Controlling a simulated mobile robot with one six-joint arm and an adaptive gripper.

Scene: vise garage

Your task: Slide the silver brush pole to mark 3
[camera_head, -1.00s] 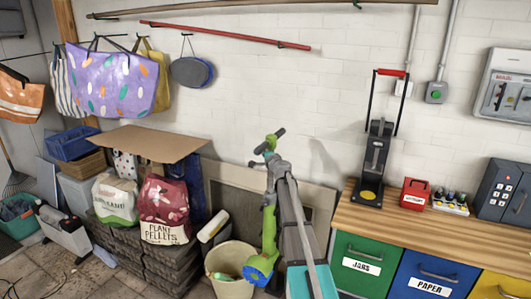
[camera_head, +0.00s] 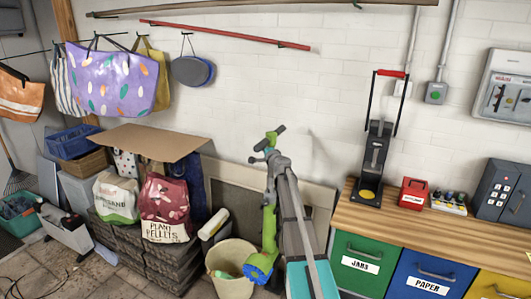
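My gripper (camera_head: 268,143) is up in front of the white wall, left of the picture's middle right half, at the top of my green and grey arm. Dark finger parts stick out to its upper right and lower left, but it is too small to tell how far they are apart. I see nothing held in it. I cannot make out a silver brush pole or numbered marks for certain. A red pole (camera_head: 225,34) and a brown pole (camera_head: 230,9) hang along the wall, both apart from my gripper.
A wooden worktop (camera_head: 430,226) with a black press-like device (camera_head: 374,160), a red box (camera_head: 413,193) and a grey keypad box (camera_head: 504,190) is at right. A bucket (camera_head: 232,285), sacks (camera_head: 165,208) and a cardboard sheet (camera_head: 145,142) stand at left. Bags hang above.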

